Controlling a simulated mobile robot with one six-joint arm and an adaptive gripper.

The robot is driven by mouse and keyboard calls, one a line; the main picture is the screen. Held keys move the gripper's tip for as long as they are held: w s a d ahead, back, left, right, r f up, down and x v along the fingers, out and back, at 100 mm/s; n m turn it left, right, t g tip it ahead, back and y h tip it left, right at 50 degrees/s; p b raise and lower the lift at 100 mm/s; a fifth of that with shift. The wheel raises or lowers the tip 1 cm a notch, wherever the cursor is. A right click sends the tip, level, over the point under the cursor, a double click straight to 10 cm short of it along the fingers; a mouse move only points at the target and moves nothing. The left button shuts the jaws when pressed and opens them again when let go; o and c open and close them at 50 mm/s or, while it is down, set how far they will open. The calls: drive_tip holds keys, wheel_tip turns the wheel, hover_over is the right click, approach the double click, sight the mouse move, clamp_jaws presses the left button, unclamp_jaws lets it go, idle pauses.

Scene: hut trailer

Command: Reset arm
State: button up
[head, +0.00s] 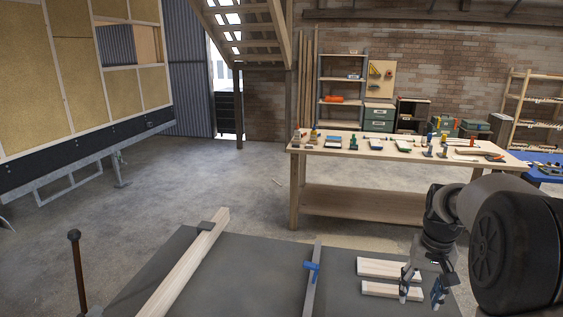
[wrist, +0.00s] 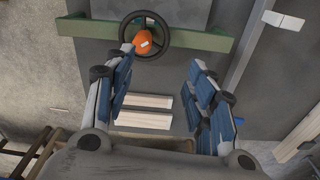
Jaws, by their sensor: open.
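My gripper (head: 420,289) hangs at the lower right of the head view, above the dark grey surface (head: 250,270). Its two blue-padded fingers are spread apart with nothing between them. In the wrist view my gripper (wrist: 162,62) also shows open, with one finger at each side. Two short pale wooden blocks, a rear one (head: 385,267) and a front one (head: 379,289), lie side by side on the surface; the fingers partly cover the front one in the head view. Both blocks show between the fingers in the wrist view, the upper one (wrist: 152,101) and the lower one (wrist: 143,119).
A long wooden beam (head: 180,273) lies on the left of the surface. A metal bar with a blue clamp (head: 312,266) stands near its middle. A workbench (head: 400,200) with several tools is behind. The wrist view shows a black handwheel (wrist: 123,40) around an orange object (wrist: 144,42). Open floor lies left.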

drive_tip(key=s+a+r+n+t, duration=0.2)
drive_tip(key=s+a+r, duration=0.8)
drive_tip(key=s+a, duration=0.25)
drive_tip(key=s+a+f+n+t+b, duration=0.1)
drive_tip(key=s+a+f+n+t, duration=0.1)
drive_tip(key=s+a, duration=0.6)
drive_tip(key=s, duration=0.5)
drive_tip(key=shift+s+f, duration=0.25)
drive_tip(key=shift+f, duration=0.05)
drive_tip(key=shift+c, duration=0.5)
